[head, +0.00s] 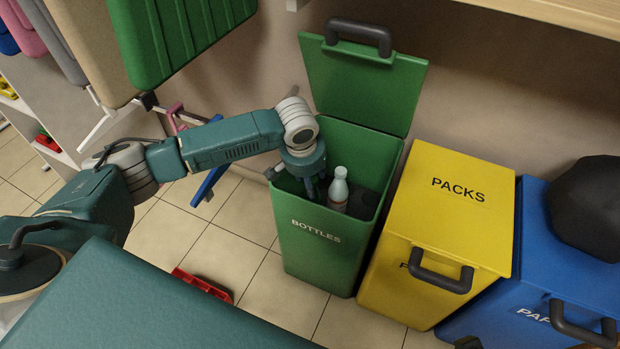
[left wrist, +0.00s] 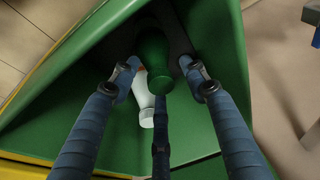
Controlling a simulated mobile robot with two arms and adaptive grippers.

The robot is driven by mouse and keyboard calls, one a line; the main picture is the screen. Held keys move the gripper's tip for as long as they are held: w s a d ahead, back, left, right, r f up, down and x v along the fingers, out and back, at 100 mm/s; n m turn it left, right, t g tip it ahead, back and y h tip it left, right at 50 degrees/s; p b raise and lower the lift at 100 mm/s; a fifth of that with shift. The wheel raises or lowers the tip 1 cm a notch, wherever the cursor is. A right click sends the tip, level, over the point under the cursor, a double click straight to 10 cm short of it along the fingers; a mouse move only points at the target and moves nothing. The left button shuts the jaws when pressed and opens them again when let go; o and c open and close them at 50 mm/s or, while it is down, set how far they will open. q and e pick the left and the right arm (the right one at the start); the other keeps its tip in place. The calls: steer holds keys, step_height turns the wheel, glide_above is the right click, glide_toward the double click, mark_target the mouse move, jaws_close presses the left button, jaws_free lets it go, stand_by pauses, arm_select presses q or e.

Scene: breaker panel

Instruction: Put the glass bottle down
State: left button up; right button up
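My left gripper (head: 308,190) reaches down into the open green bin marked BOTTLES (head: 316,245). In the left wrist view its fingers (left wrist: 160,66) are spread around a dark green bottle (left wrist: 154,48), with a gap visible at the right finger. Whether any finger touches the bottle is hard to tell. In the head view I cannot make this bottle out clearly. A white bottle (head: 339,188) stands in the bin just right of the gripper; it also shows in the left wrist view (left wrist: 143,90), beside the green one. My right gripper is out of view.
The green bin's lid (head: 360,85) is raised against the wall. A closed yellow PACKS bin (head: 440,205) and a blue PAPER bin (head: 515,270), with a black bag (head: 590,205) on top, stand to the right. A red object (head: 203,284) lies on the floor.

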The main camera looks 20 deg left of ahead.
arm_select(q)
steer(key=p+v, duration=0.1)
steer(key=v, duration=0.1)
steer(key=shift+r, duration=0.4)
steer(key=p+v, duration=0.2)
steer(key=v, duration=0.7)
steer(key=shift+r, duration=0.2)
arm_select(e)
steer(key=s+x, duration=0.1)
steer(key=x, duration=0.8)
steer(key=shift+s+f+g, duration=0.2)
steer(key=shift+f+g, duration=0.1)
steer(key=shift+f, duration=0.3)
arm_select(q)
steer(key=shift+s, duration=0.15)
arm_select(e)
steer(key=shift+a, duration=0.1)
